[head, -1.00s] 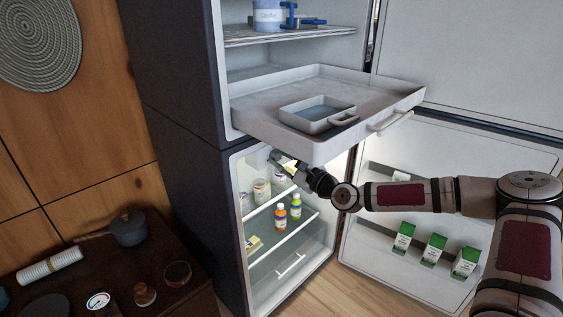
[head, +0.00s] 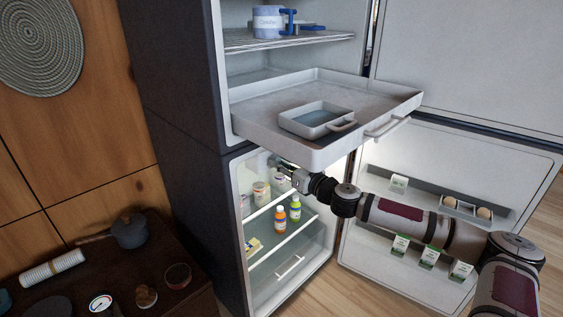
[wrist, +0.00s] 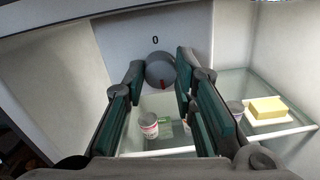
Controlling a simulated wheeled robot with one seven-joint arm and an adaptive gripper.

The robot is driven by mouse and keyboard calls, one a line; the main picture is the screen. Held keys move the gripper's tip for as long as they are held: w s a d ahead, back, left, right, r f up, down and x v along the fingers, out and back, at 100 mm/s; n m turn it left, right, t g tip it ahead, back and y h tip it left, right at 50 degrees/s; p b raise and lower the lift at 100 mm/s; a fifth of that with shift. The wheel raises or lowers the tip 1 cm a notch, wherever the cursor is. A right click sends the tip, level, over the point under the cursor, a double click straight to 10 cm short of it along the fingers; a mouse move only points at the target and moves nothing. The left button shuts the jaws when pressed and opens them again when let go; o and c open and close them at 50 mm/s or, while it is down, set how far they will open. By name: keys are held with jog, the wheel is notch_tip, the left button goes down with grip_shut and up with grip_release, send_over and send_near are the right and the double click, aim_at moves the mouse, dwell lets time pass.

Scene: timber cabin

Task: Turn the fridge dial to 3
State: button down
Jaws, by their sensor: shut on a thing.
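The fridge dial (wrist: 158,66) is a round grey knob on the pale inner back wall, with a "0" printed above it in the wrist view. A red mark shows on its lower edge. My gripper (wrist: 161,73) has one dark green-padded finger on either side of the dial and is shut on it. In the head view my gripper (head: 287,170) reaches into the lower fridge compartment under the pulled-out drawer, and the dial cannot be made out there. No other number is readable around the dial.
The pulled-out drawer (head: 260,112) with a small tray overhangs my wrist. Below are glass shelves with jars, an orange bottle (head: 280,219) and a green bottle (head: 295,210). A yellow block (wrist: 268,107) sits at right. The open lower door (head: 350,240) holds cartons and eggs.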

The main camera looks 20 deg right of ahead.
jog(key=shift+f+m, duration=0.15)
jog(key=shift+m, duration=0.25)
jog(key=c, duration=1.3)
grip_release()
jog(key=shift+s, duration=0.1)
jog(key=shift+s+d, duration=0.3)
jog(key=v, duration=1.1)
jog(key=shift+s+a, duration=0.1)
jog(key=shift+a, duration=0.05)
